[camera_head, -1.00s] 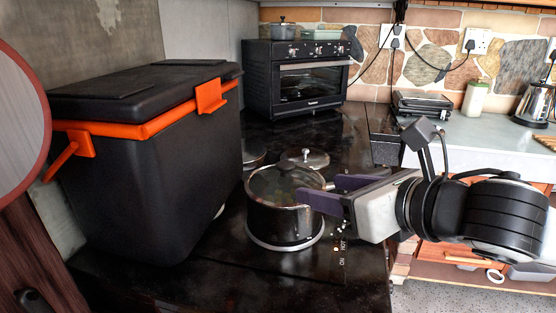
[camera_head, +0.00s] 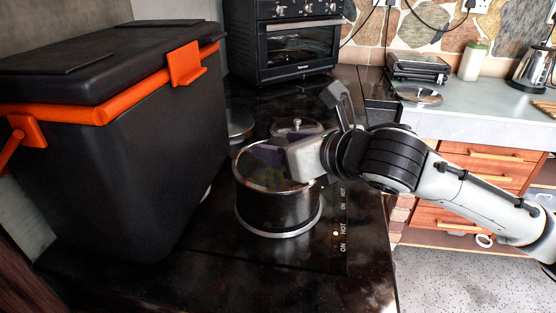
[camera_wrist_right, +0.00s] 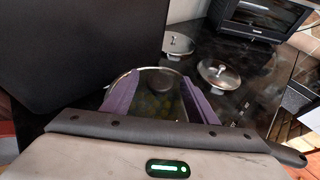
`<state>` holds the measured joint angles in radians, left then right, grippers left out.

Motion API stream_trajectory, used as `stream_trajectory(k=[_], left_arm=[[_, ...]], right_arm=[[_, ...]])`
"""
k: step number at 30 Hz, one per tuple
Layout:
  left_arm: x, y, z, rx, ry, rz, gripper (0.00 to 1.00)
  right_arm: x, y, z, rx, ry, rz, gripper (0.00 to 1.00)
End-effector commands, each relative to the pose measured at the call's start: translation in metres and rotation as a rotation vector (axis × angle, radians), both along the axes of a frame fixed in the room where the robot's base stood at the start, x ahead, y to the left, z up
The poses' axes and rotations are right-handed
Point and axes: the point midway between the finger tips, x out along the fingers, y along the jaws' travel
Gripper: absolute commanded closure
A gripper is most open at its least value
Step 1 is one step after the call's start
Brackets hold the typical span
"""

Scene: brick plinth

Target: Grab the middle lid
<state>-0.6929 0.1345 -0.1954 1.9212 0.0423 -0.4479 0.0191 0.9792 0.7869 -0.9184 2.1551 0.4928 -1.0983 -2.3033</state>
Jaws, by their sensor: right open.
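A dark pot (camera_head: 270,212) with a shiny rim and a see-through glass lid (camera_head: 258,178) stands on the black hob. My right gripper (camera_head: 262,153) is over the pot from the right, open. In the right wrist view its purple fingers (camera_wrist_right: 160,97) lie on either side of the glass lid's dark knob (camera_wrist_right: 160,80); I cannot tell whether they touch the lid. A lid with a knob (camera_head: 297,127) lies behind the pot and shows in the wrist view (camera_wrist_right: 218,72). Another lid (camera_wrist_right: 178,43) lies farther left, partly hidden by the box in the head view (camera_head: 239,124). My left gripper is out of view.
A large black box (camera_head: 130,150) with orange trim stands close left of the pot. A toaster oven (camera_head: 285,45) is at the back. A grill (camera_head: 418,68), a lid (camera_head: 418,95) and a kettle (camera_head: 533,70) are on the right counter. The hob front is clear.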

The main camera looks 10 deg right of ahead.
Motion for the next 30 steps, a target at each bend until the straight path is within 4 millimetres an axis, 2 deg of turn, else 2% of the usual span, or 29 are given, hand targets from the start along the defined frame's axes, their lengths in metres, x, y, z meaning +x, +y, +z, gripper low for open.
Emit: stream_trajectory(k=[4, 11, 20, 26, 30], left_arm=[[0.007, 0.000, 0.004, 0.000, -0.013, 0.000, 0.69], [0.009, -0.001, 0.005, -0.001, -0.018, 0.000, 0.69], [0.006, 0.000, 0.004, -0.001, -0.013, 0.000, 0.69], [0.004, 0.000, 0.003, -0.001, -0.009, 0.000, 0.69], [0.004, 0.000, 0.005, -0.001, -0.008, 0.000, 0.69]], right_arm=[[0.010, 0.004, -0.004, 0.001, 0.000, 0.000, 0.47], [0.011, 0.004, -0.005, -0.001, 0.000, -0.001, 0.49], [0.010, 0.004, -0.005, -0.001, 0.002, -0.001, 0.99], [0.010, 0.004, -0.004, 0.000, 0.000, 0.000, 1.00], [0.011, 0.004, 0.006, 0.000, -0.002, -0.001, 1.00]])
